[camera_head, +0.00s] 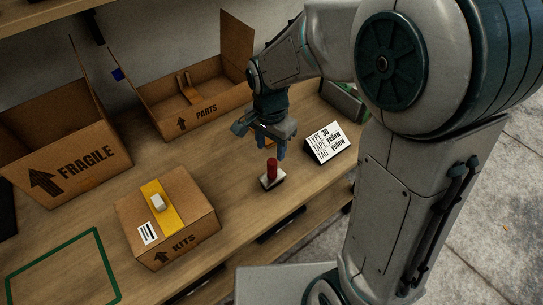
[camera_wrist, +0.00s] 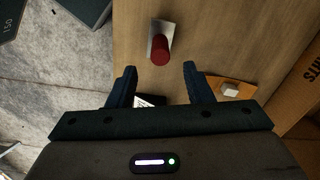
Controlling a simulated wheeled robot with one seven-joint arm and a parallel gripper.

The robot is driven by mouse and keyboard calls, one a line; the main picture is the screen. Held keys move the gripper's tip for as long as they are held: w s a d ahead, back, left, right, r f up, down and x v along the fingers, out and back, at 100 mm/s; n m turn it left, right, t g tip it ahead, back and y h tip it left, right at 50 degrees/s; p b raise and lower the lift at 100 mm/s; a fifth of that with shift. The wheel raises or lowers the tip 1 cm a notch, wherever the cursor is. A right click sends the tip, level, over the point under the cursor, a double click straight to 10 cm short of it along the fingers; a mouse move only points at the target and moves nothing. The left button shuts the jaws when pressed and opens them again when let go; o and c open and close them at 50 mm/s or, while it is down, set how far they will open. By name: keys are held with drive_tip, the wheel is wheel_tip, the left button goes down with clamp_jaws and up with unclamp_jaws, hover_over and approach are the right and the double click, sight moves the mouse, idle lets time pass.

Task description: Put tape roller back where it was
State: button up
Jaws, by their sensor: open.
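A red upright cylinder on a pale metal-looking base (camera_head: 272,172), which appears to be the tape roller, stands on the wooden bench. It also shows ahead of the fingertips in the wrist view (camera_wrist: 160,50). My gripper (camera_head: 270,150) is above and just behind it, pointing down. In the wrist view my gripper (camera_wrist: 160,68) is open, with its two dark blue fingers apart and nothing held between them. The red cylinder lies in line with the gap, apart from both fingers.
A green outline (camera_head: 60,255) marks bare bench at front left.

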wheel_tip(320, 180, up, 3)
drive_tip(key=shift+f, duration=0.1)
drive_tip(key=s+d+r+n+t, duration=0.2)
drive_tip(key=s+d+r+n, duration=0.3)
drive_tip(key=s+d+n, duration=0.3)
drive_tip(key=s+d, duration=0.3)
drive_tip(key=d, duration=0.1)
drive_tip(key=shift+s, duration=0.35)
drive_tip(key=shift+d, duration=0.1)
